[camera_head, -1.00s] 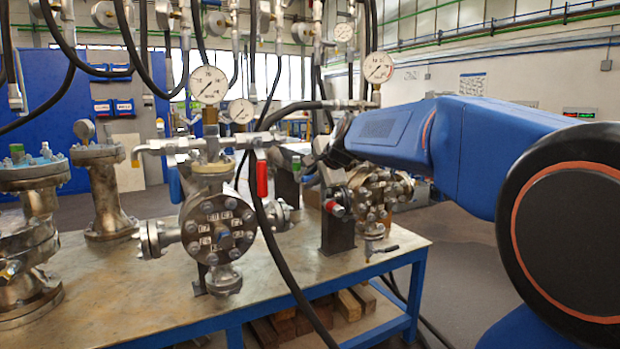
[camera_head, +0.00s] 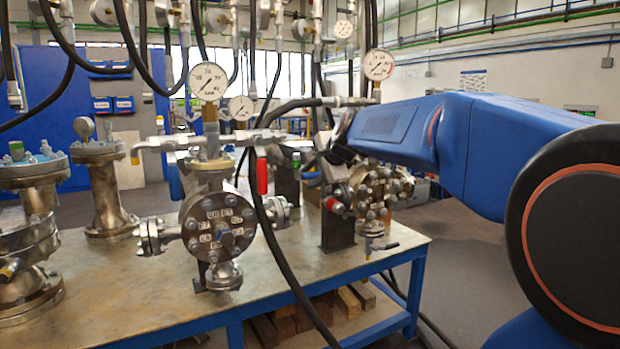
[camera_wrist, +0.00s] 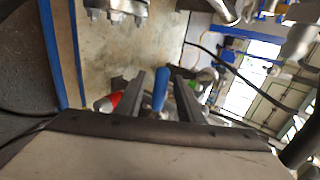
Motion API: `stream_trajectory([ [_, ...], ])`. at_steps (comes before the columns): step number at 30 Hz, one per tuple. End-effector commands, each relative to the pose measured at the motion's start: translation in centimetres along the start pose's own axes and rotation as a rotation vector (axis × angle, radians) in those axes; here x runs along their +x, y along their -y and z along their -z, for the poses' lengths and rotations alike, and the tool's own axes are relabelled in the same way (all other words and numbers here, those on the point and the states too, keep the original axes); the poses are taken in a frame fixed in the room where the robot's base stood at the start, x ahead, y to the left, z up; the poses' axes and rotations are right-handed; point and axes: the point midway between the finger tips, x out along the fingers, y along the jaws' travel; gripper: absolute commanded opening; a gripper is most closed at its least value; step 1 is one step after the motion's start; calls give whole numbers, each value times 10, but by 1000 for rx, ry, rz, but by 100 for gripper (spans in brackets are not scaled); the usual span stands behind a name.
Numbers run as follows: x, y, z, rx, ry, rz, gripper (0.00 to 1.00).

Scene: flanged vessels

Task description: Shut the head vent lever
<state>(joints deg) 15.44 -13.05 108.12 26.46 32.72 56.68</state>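A blue lever handle (camera_wrist: 160,88) stands between the two fingers of my gripper (camera_wrist: 168,78) in the wrist view. The fingers are apart, with a gap visible on the handle's right side; contact on the left is unclear. A red part (camera_wrist: 106,103) lies just left of the fingers and a green part (camera_wrist: 193,85) just right. No label shows which lever is the head vent.
A black hose (camera_head: 272,240) hangs in front. Gauges and more hoses hang overhead. Other vessels stand at the left. The front bench top is fairly clear.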

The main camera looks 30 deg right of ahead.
Motion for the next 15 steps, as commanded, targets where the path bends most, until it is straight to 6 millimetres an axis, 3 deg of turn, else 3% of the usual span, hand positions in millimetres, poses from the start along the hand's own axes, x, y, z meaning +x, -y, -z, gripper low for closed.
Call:
stream_trajectory([
  [15, -101, 0, 1, 0, -3, 3, 35],
])
